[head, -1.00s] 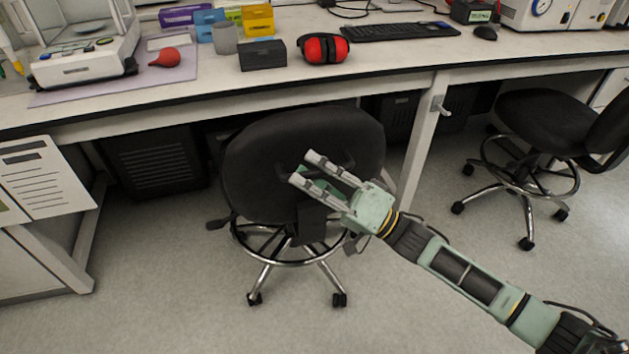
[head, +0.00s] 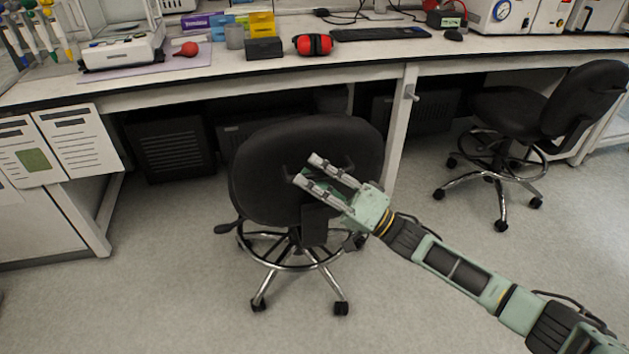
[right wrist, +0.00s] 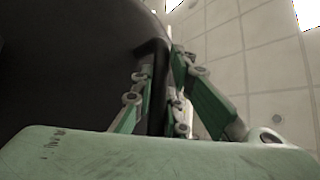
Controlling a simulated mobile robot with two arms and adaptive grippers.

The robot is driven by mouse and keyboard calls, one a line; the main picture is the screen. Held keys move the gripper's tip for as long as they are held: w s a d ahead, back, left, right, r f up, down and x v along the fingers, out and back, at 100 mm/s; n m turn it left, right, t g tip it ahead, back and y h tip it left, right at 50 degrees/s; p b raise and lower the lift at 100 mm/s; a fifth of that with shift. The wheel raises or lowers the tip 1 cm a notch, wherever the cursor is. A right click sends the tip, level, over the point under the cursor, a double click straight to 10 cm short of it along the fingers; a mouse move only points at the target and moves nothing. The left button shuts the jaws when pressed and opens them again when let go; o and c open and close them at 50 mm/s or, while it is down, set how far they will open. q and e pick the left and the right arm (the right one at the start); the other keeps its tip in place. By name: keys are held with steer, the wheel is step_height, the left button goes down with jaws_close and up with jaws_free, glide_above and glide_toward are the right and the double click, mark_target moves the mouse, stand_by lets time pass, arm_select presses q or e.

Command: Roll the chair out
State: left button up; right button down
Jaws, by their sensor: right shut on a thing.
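The black swivel chair (head: 265,165) stands in front of the bench, its backrest toward me, with a chrome foot ring and castors below. My right gripper (head: 308,168) reaches in from the lower right and is shut on the back of this chair. In the right wrist view, the dark backrest (right wrist: 70,60) fills the left side, and the fingers (right wrist: 160,95) close around a black part at its edge. The exact part held is hard to make out. My left gripper is not in view.
The lab bench (head: 340,66) runs across the back, carrying red earmuffs (head: 314,45), a keyboard (head: 380,34) and boxes. A bench leg (head: 402,125) stands right of the chair. A second black chair (head: 510,105) is at the right. The floor (head: 185,290) in front is clear.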

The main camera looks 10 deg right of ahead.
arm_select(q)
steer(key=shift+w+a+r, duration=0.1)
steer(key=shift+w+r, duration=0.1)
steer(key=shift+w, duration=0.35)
arm_select(e)
steer(key=c, duration=2)
jaws_free()
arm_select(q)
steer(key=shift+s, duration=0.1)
arm_select(e)
steer(key=shift+d, duration=0.1)
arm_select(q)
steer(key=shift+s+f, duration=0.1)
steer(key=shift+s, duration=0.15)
arm_select(e)
steer(key=v, duration=1.2)
